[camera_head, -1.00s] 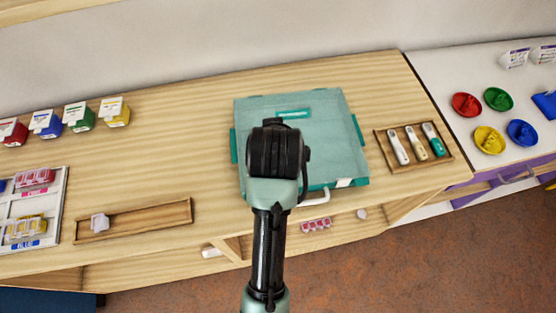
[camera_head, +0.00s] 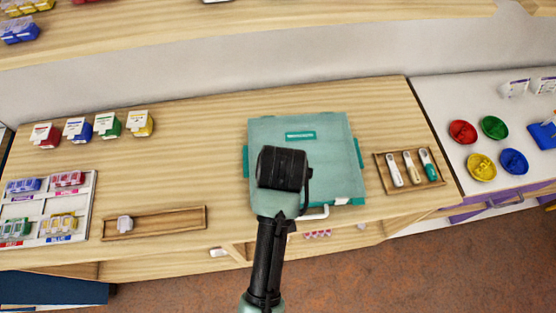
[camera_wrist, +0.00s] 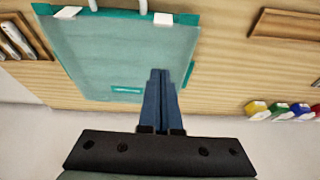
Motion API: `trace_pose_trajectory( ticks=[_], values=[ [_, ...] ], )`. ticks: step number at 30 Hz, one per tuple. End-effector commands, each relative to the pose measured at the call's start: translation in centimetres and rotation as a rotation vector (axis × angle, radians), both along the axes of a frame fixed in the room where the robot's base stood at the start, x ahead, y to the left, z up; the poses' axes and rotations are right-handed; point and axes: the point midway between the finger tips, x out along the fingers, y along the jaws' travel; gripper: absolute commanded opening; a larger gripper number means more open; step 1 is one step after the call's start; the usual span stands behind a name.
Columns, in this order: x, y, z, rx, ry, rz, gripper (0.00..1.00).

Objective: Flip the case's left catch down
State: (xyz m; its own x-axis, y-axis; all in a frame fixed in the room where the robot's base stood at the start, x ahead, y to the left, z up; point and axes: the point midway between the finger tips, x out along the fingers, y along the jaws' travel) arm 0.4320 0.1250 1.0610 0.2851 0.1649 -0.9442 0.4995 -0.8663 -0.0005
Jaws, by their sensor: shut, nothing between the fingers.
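The closed teal case (camera_head: 320,150) lies on the wooden counter, with a pale handle (camera_head: 313,213) at its front edge. In the wrist view the case (camera_wrist: 125,60) appears turned round, its front edge at the top. Two white catches show on that edge: the left one (camera_wrist: 163,18) on the picture's right and the right one (camera_wrist: 68,13) on its left. My gripper (camera_wrist: 160,73) is shut and empty, its fingertips over the left side of the case, apart from the left catch in the picture. My arm hides the fingertips and left catch in the head view.
A wooden tray with several tools (camera_head: 440,181) stands close to the case's right. A long wooden tray (camera_head: 190,218) and a white bead rack (camera_head: 92,205) lie to the left. Several coloured boxes (camera_head: 108,124) stand at the back left. A shelf (camera_head: 230,35) runs above.

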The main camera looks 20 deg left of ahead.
Motion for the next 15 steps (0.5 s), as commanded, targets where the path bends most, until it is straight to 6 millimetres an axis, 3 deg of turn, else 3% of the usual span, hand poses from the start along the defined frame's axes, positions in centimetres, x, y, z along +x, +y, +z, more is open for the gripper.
trace_pose_trajectory(
  ticks=[5,15],
  values=[
    [0.4,0.2,-1.3,-0.001,0.002,0.0,0.0],
    [2.0,1.1,-6.6,-0.001,0.003,0.0,0.0]
  ],
)
